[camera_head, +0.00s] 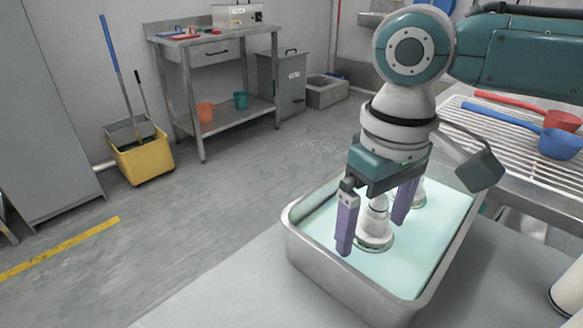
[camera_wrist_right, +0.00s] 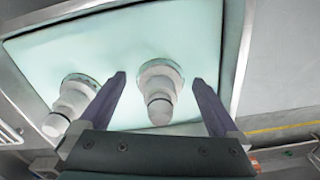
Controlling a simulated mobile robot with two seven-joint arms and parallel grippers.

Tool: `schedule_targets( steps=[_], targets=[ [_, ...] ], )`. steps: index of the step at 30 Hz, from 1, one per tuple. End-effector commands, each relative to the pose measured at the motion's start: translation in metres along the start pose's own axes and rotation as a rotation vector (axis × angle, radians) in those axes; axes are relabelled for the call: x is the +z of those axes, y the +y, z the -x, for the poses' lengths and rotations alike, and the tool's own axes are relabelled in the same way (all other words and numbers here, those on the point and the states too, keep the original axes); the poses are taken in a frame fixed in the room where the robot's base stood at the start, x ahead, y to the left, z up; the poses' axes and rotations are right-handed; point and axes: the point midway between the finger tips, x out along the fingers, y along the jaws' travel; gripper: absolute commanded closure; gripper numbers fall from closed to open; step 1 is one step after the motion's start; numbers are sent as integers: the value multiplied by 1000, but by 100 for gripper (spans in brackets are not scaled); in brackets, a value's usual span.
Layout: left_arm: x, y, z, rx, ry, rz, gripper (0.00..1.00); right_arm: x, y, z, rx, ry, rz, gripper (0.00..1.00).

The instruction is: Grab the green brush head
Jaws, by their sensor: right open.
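A steel tray (camera_head: 365,296) holds a pale green liquid or surface (camera_head: 415,255). Two pale, whitish stepped pieces with round flanges stand in it, and I cannot make out a clear green brush head. The nearer piece (camera_head: 376,222) also shows in the right wrist view (camera_wrist_right: 159,90). The second piece (camera_head: 418,196) is behind it and shows at the left in the wrist view (camera_wrist_right: 70,103). My right gripper (camera_head: 372,236) is open, pointing down, with its purple fingers on either side of the nearer piece and visible gaps in the wrist view (camera_wrist_right: 159,79). My left gripper is not seen.
A slatted steel rack (camera_head: 500,125) at the right carries a red scoop (camera_head: 560,120) and a blue scoop (camera_head: 560,143). The grey table surface (camera_head: 235,285) is bare left of the tray. A yellow bucket (camera_head: 142,160) and a steel side table (camera_head: 225,110) stand far back.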

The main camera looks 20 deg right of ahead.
Motion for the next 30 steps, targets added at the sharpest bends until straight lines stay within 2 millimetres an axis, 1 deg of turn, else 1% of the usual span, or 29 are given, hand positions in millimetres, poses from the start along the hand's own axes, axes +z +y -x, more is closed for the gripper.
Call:
schedule_targets(
  steps=[1,2,25,30],
  targets=[
    [0,0,0,1,0,2,48,0,0,0,0,0,0,2],
    [0,1,0,2,0,2,48,0,0,0,0,0,0,5],
    [0,-1,0,-2,-1,-4,48,0,0,0,0,-1,0,91],
    [0,-2,0,-5,-1,-6,48,0,0,1,0,0,0,92]
  ],
)
